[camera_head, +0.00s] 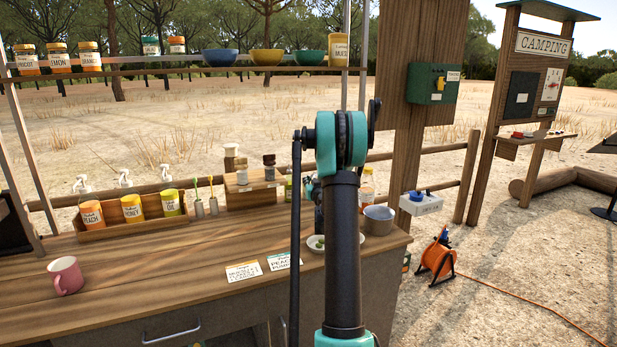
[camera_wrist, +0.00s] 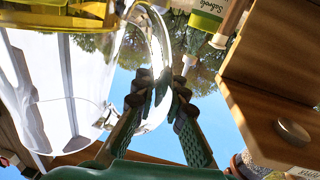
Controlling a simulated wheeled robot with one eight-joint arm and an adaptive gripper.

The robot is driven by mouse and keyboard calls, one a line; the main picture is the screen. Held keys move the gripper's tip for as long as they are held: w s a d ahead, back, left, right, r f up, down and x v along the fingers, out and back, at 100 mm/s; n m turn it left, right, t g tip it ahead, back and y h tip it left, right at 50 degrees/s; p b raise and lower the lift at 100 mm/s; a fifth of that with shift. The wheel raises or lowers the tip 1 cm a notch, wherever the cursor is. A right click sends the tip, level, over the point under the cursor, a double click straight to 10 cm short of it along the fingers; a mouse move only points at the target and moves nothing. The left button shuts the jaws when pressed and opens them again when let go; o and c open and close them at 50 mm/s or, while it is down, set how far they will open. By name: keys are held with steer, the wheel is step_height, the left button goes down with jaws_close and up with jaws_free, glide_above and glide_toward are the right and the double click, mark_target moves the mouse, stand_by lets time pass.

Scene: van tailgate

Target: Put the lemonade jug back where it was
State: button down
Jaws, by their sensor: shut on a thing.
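The lemonade jug (camera_wrist: 75,85) fills the left of the wrist view. It is clear, with yellow liquid at the top left of that picture, which looks upside down. My gripper (camera_wrist: 163,90) is shut on the jug's clear curved handle, with a ribbed finger on each side. In the head view my arm stands in front of the counter (camera_head: 130,265) and hides most of the gripper. I cannot make out the jug for certain there. Whether its base touches a surface is not visible.
A wooden box (camera_wrist: 265,75) with a round knob is close at the right of the wrist view. A green-labelled container (camera_wrist: 208,18) is near the handle. On the counter are a white plate (camera_head: 315,245), a grey bowl (camera_head: 378,221), two cards (camera_head: 244,271) and a pink mug (camera_head: 66,275).

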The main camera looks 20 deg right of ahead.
steer(key=shift+f, duration=1.35)
steer(key=c, duration=1.6)
jaws_free()
steer(key=s, duration=0.8)
steer(key=s+a, duration=0.1)
steer(key=s, duration=0.3)
steer(key=shift+a, duration=0.1)
